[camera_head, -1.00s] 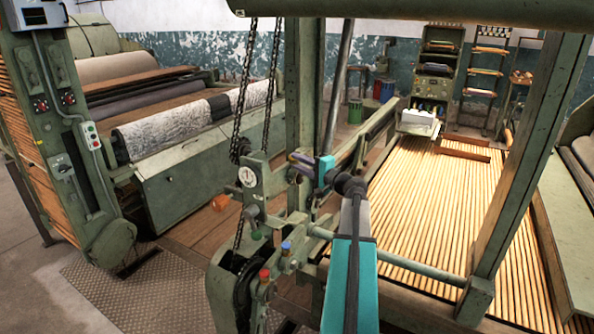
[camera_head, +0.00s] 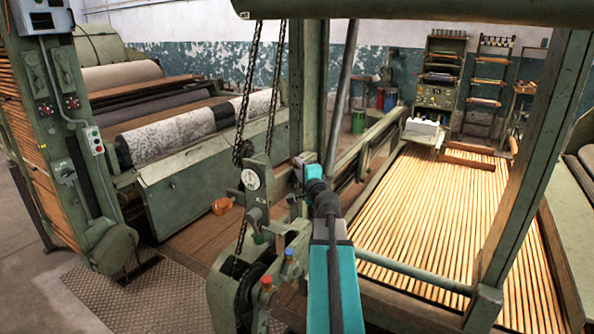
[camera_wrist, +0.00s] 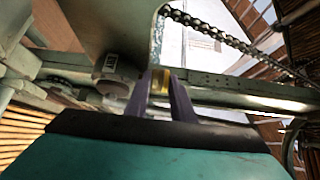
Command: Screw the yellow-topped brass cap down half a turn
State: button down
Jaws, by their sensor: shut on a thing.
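The yellow-topped brass cap (camera_wrist: 160,84) shows in the wrist view between my two purple fingers. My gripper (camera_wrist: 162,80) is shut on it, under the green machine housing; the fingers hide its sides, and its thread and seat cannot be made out. In the head view my gripper (camera_head: 298,173) is at the green machine post, just right of the round white dial (camera_head: 250,179). The cap cannot be made out there.
A red-topped cap (camera_head: 267,283) and a blue-topped cap (camera_head: 290,254) stand on the machine below my gripper. Chains (camera_head: 276,80) hang close behind. An orange knob (camera_head: 222,206) sticks out to the left. The slatted apron (camera_head: 430,215) lies to the right.

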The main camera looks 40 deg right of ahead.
jog(key=shift+s+d, duration=0.25)
jog(key=shift+d, duration=0.1)
jog(key=c, duration=1.8)
grip_release()
jog(key=shift+a, duration=0.15)
